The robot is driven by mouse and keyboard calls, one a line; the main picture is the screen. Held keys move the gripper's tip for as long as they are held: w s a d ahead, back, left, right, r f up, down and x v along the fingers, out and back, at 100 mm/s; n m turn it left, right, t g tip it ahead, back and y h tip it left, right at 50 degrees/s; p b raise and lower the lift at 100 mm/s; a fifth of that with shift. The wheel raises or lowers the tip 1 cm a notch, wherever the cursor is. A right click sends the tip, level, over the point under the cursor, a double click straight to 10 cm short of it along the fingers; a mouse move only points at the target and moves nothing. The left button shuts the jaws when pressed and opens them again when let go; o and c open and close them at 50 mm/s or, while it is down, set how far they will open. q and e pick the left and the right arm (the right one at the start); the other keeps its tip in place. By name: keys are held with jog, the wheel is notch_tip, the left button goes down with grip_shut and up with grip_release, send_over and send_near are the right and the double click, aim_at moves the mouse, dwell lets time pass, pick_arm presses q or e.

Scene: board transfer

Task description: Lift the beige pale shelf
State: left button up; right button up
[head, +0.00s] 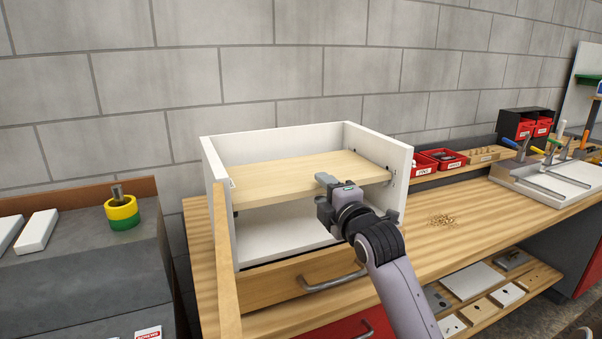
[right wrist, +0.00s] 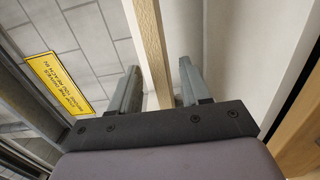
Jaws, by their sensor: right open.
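The beige pale shelf (head: 290,174) is a thin wooden board inside the white cabinet (head: 396,160), above the cabinet's floor. My right gripper (head: 326,184) is at the middle of its front edge, one finger showing above the board. The right wrist view shows the front edge of the shelf (right wrist: 153,50) running between the two fingers of the right gripper (right wrist: 157,82). The fingers are open, with a visible gap on each side of the board. The lower finger is hidden in the head view. My left gripper is not in view.
The cabinet stands on a wooden workbench (head: 460,215) against a block wall. A drawer with a metal handle (head: 333,282) is below it. Red bins (head: 440,158) and a white tool board (head: 550,183) are to the right. A yellow and green roll (head: 121,213) stands left.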

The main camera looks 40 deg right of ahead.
aim_at(316, 183)
jog(key=shift+p+x, duration=0.5)
jog(key=shift+x, duration=1.85)
jog(key=shift+d, duration=0.1)
grip_shut()
jog(key=shift+r, duration=0.2)
